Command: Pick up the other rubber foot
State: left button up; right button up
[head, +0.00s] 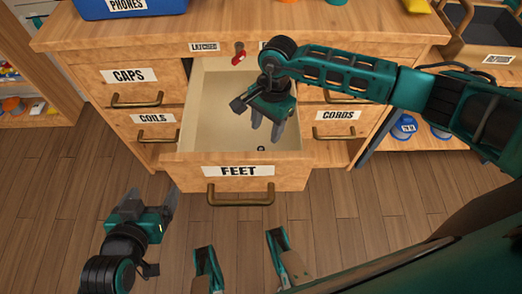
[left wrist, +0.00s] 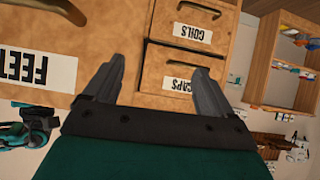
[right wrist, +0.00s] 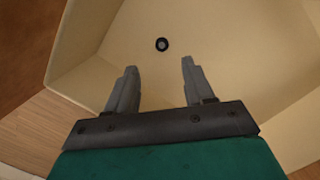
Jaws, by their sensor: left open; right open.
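One small dark ring-shaped rubber foot (right wrist: 162,44) lies on the floor of the open FEET drawer (head: 231,170). In the head view the rubber foot (head: 261,149) shows near the drawer's front wall. My right gripper (head: 266,132) is open and empty, pointing down into the drawer. In the right wrist view the foot lies beyond and between the fingertips (right wrist: 156,75), apart from them. My left gripper (head: 155,198) is open and empty, out in front of the cabinet, left of the FEET drawer. In the left wrist view nothing is between its fingers (left wrist: 162,65).
The drawer's walls stand around my right gripper. Closed drawers marked CAPS (head: 128,76), COILS (head: 152,118) and CORDS (head: 338,115) flank it. A blue PHONES bin (head: 150,8) stands on the countertop (head: 200,28). The wooden floor in front is clear.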

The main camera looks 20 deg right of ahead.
aim_at(261, 148)
jog(key=f, duration=0.2)
jog(key=a+f+b, duration=0.1)
jog(key=f, duration=0.4)
jog(key=shift+s+a+f+b, duration=0.15)
jog(key=shift+s+f+b, duration=0.1)
jog(key=shift+b, duration=0.15)
jog(key=shift+c, duration=0.2)
grip_shut()
